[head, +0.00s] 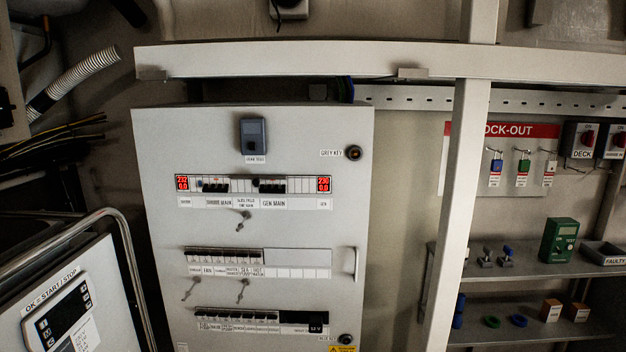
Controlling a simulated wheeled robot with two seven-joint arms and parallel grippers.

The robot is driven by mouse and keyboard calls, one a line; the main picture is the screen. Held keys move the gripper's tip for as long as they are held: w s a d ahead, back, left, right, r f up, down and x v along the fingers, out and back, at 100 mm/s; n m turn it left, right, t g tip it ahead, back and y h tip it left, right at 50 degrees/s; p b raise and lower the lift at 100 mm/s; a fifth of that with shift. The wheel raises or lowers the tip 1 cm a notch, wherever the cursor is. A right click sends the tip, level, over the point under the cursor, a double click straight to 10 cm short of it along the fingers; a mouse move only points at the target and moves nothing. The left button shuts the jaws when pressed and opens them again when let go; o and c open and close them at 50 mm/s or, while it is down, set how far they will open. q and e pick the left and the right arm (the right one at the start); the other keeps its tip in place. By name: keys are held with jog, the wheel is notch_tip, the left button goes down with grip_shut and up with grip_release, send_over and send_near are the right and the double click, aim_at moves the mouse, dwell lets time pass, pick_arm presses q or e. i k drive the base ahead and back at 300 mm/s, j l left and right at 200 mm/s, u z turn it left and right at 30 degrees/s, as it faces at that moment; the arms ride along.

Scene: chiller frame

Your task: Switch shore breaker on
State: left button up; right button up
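The grey electrical cabinet (160,150) stands in the middle of the head view with its front facing me. Its upper row holds a dark breaker block (215,186) above a label that seems to read SHORE MAIN (218,202). A similar block (272,186) sits to its right above the GEN MAIN label (274,204). The breaker levers are too small to tell on from off. Neither of my grippers is in view.
A white post (462,200) and crossbeam (300,60) stand around the cabinet. A lock-out board (510,180) with padlocks hangs at right above shelves (540,268). A control panel with a metal rail (125,235) is at lower left. Small keys or tags hang on the cabinet (243,290).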

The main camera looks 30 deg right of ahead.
aim_at(205, 189)
jog(key=z, duration=0.7)
jog(key=i+j, duration=0.2)
jog(key=i, duration=0.25)
jog(key=i+j+u, duration=0.1)
jog(key=i, duration=0.35)
